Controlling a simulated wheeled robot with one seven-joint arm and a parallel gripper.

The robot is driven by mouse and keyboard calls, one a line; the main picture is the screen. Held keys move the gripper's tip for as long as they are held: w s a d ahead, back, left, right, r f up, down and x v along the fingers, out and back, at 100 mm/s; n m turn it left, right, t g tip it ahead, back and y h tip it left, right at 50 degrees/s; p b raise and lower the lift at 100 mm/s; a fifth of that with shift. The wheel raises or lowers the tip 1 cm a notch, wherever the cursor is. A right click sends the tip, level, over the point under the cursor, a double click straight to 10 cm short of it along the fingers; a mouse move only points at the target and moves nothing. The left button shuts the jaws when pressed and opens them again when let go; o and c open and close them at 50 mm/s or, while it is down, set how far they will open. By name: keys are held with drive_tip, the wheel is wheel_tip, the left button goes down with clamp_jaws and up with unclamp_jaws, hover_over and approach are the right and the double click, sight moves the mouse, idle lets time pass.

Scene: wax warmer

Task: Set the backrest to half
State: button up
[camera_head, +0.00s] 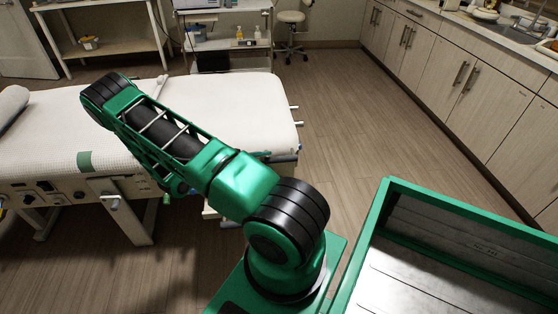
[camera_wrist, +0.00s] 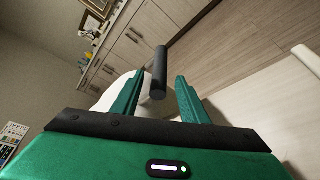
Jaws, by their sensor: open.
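The treatment bed (camera_head: 45,130) with a white textured cover lies across the left of the head view, its top looking largely flat. Part of it is hidden behind my arm. In the wrist view my gripper (camera_wrist: 160,78) is open, with its two green fingers apart. A black cylindrical handle (camera_wrist: 158,70) shows in the gap between the fingers, nearer the left one; I cannot tell whether it touches either. A white rounded surface (camera_wrist: 112,97) lies behind the left finger. My gripper is not clearly visible in the head view.
A trolley (camera_head: 228,42) and stool (camera_head: 291,18) stand at the back. Cabinets (camera_head: 465,85) line the right. The floor (camera_head: 350,110) between is clear.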

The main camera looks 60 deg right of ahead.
sight(281, 159)
drive_tip(key=x, duration=0.7)
drive_tip(key=shift+s+d, duration=0.15)
drive_tip(key=shift+d, duration=0.05)
clamp_jaws()
